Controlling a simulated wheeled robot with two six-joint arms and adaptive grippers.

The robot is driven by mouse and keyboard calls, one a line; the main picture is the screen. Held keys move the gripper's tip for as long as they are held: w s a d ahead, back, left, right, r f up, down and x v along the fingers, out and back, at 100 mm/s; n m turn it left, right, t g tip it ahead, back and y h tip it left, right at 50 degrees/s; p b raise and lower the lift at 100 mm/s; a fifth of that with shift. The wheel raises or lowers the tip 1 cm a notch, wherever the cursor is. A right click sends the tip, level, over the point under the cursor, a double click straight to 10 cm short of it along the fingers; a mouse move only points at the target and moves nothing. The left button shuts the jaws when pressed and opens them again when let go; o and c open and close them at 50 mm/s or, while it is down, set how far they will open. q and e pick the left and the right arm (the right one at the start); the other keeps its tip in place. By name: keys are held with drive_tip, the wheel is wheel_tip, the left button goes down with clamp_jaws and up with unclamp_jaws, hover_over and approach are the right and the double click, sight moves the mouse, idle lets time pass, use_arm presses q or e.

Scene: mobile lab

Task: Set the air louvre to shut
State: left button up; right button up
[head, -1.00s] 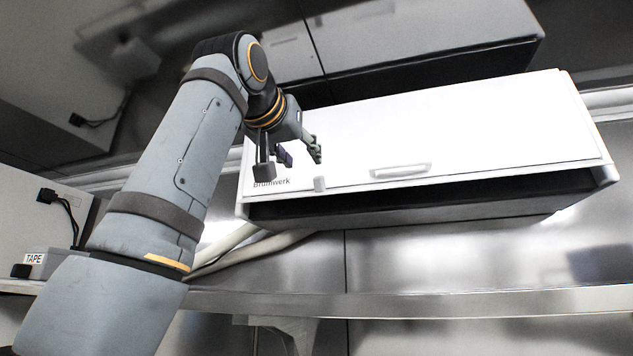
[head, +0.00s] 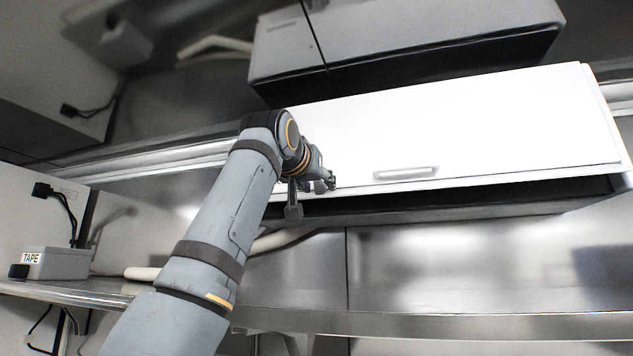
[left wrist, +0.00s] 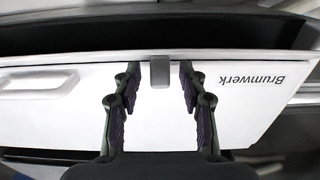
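A white front panel (head: 470,130) marked "Brumwerk" spans the head view; it also shows in the left wrist view (left wrist: 75,120). A small grey tab (left wrist: 159,71) sits at the panel's edge, beside the dark opening; I take it for the louvre's control. My left gripper (head: 312,192) is at the panel's lower left edge. In the left wrist view my left gripper (left wrist: 160,80) is open, one finger on each side of the tab, with a gap on both sides. In the head view the gripper largely hides the tab and lettering. My right gripper is not in view.
A pale bar handle (head: 406,173) is on the panel, right of my gripper. A dark gap (head: 450,200) runs below the panel. A steel shelf (head: 430,324) runs beneath. A box marked TAPE (head: 58,262) stands at the left. A grey cabinet (head: 400,45) is above.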

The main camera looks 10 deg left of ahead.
use_arm(q)
drive_tip(key=c, duration=0.7)
clamp_jaws()
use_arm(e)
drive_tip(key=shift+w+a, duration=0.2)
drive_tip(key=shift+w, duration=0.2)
use_arm(q)
wheel_tip(320, 180, down, 3)
drive_tip(key=t+b, duration=0.1)
drive_tip(key=b, duration=0.2)
drive_tip(key=t+b, duration=0.2)
drive_tip(key=b, duration=0.1)
drive_tip(key=shift+w+r+h, duration=0.15)
drive_tip(key=shift+h, duration=0.15)
drive_tip(key=shift+w+d+t+b, duration=0.1)
drive_tip(key=shift+t+b, duration=0.25)
drive_tip(key=shift+t, duration=0.25)
drive_tip(key=shift+r, duration=0.2)
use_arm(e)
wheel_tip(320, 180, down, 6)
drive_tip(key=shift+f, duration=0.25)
use_arm(q)
drive_tip(key=o, duration=0.8)
unclamp_jaws()
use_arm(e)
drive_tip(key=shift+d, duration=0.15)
use_arm(q)
drive_tip(key=shift+o, duration=0.2)
